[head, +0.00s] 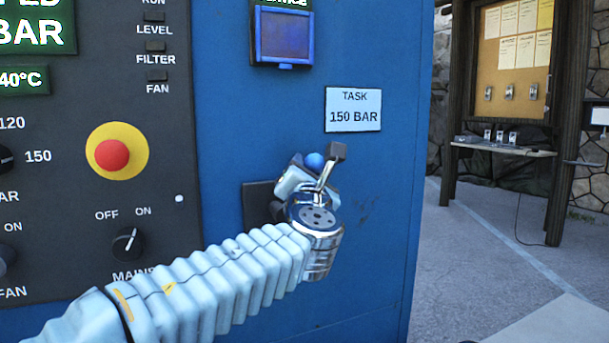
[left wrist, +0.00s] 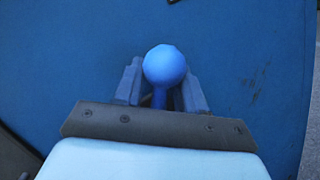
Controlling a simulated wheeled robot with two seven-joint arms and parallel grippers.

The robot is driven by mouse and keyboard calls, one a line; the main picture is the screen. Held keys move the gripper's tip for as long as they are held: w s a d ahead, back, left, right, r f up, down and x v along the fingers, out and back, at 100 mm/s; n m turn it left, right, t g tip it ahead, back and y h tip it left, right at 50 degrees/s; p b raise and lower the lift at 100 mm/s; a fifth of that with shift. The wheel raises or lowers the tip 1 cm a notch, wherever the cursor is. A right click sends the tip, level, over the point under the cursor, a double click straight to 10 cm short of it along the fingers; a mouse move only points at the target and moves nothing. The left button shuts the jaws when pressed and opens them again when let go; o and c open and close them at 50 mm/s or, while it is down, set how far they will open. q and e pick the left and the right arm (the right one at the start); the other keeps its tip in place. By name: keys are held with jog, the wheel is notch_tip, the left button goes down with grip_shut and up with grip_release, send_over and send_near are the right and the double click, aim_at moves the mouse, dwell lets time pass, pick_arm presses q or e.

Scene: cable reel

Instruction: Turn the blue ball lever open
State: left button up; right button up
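The blue ball (head: 314,160) of the lever shows at the tip of my left gripper (head: 316,172), in front of the blue cabinet wall. In the left wrist view the ball (left wrist: 165,65) sits between the two fingers of my left gripper (left wrist: 162,84), with its blue stem running down between them. The ball's edges overlap the finger edges, and clear space shows beside the stem. I cannot tell whether the fingers press on the ball. The lever's base is hidden behind my gripper and wrist. My right gripper is in neither view.
A control panel with a red emergency button (head: 112,155) and a mains knob (head: 128,244) is at the left. A "150 BAR" task sign (head: 353,109) is above the ball. The cabinet ends to the right; open floor (head: 475,270) lies beyond, with a notice board (head: 512,60).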

pick_arm(q)
jog(key=shift+f, duration=0.15)
jog(key=shift+s+f, duration=0.1)
jog(key=shift+s, duration=0.05)
jog(key=b+v, duration=0.3)
jog(key=v, duration=1)
jog(key=shift+s, duration=0.3)
